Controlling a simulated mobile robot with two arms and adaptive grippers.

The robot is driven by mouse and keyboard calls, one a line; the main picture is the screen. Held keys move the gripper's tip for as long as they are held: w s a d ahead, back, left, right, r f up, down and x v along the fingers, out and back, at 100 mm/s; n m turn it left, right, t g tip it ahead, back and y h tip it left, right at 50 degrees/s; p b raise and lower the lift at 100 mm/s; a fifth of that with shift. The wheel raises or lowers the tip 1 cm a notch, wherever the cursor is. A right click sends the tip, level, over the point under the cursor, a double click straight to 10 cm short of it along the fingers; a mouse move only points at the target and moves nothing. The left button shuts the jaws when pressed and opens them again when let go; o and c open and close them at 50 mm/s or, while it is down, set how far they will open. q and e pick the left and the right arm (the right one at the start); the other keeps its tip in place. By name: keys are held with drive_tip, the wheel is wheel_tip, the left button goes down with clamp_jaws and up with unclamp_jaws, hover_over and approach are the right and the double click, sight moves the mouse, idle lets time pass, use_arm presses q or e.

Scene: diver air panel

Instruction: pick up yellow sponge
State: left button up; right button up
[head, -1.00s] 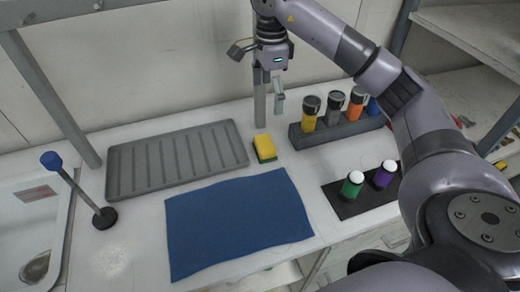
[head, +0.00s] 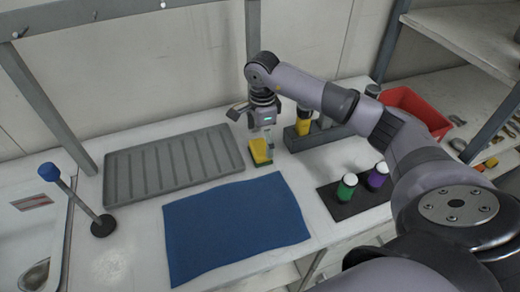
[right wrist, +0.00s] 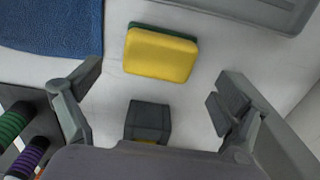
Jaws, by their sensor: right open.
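The yellow sponge (head: 259,151) with a green layer lies on the white counter, between the grey ribbed tray and the bottle rack. It also shows in the right wrist view (right wrist: 158,55), yellow side up, ahead of the fingers. My right gripper (head: 260,138) is open and empty, low over the counter at the sponge in the head view. In the right wrist view its two fingers (right wrist: 152,95) are spread wide and the sponge lies clear of them. My left gripper is in neither view.
A grey ribbed tray (head: 172,164) lies left of the sponge, and a blue cloth (head: 235,225) in front. A rack (head: 318,138) with bottles is close on the right. A red bin (head: 415,108) is farther right.

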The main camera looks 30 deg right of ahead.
sight(262, 147)
wheel_tip(262, 147, down, 4)
drive_tip(key=shift+a+f+p, duration=0.1)
drive_tip(key=shift+p, duration=0.4)
drive_tip(key=shift+c, duration=0.4)
drive_tip(key=c, duration=1.2)
drive_tip(key=shift+r+b, duration=1.15)
drive_tip(key=shift+r, duration=8.95)
